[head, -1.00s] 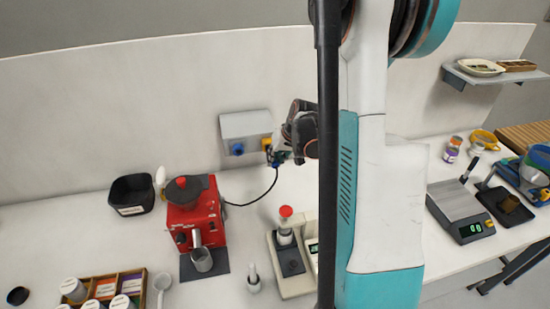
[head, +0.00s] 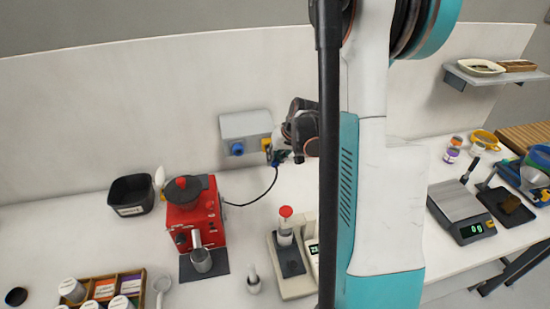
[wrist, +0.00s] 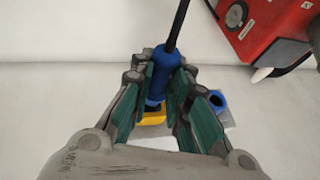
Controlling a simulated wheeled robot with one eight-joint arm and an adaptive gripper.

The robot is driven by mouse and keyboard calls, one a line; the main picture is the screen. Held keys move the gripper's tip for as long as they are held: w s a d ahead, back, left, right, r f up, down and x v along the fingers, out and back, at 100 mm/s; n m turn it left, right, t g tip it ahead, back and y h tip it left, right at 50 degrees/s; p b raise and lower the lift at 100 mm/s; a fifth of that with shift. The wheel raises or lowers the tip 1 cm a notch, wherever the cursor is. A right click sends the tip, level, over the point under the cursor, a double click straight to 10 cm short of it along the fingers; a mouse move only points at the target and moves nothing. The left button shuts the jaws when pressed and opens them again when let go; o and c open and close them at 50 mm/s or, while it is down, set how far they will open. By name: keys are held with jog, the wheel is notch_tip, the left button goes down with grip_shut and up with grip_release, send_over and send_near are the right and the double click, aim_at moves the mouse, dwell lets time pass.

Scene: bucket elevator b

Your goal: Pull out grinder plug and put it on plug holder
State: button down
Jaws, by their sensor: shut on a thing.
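The grinder plug is blue. My gripper (wrist: 165,80) is shut on the plug (wrist: 161,72), with green finger pads on both sides of it. In the head view, my gripper (head: 281,152) is beside the grey wall box, and part of the plug (head: 275,164) shows below it. The plug's far end overlaps the yellow socket (wrist: 152,118) in the wrist view; I cannot tell whether it is seated or apart. The yellow socket also shows in the head view (head: 266,144). A blue socket (head: 237,149) is to its left. I cannot identify the plug holder for certain.
A black cord (head: 268,190) runs from the plug to the red grinder (head: 192,212). The grey box (head: 246,123) is on the back wall. A white stand with a red-topped part (head: 286,225) is in front. A black bin (head: 131,194) is left of the grinder.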

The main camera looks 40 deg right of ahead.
jog(key=shift+w+d+b, duration=0.2)
jog(key=shift+w+d, duration=0.15)
jog(key=shift+w, duration=0.35)
jog(key=shift+w+d+b, duration=0.15)
jog(key=shift+w+d, duration=0.15)
jog(key=shift+w, duration=0.35)
jog(key=c, duration=1.4)
grip_release()
jog(key=shift+c, duration=0.2)
jog(key=shift+r, duration=0.15)
jog(key=v, duration=1.1)
jog(key=shift+s+r, duration=0.15)
jog(key=shift+r, duration=0.2)
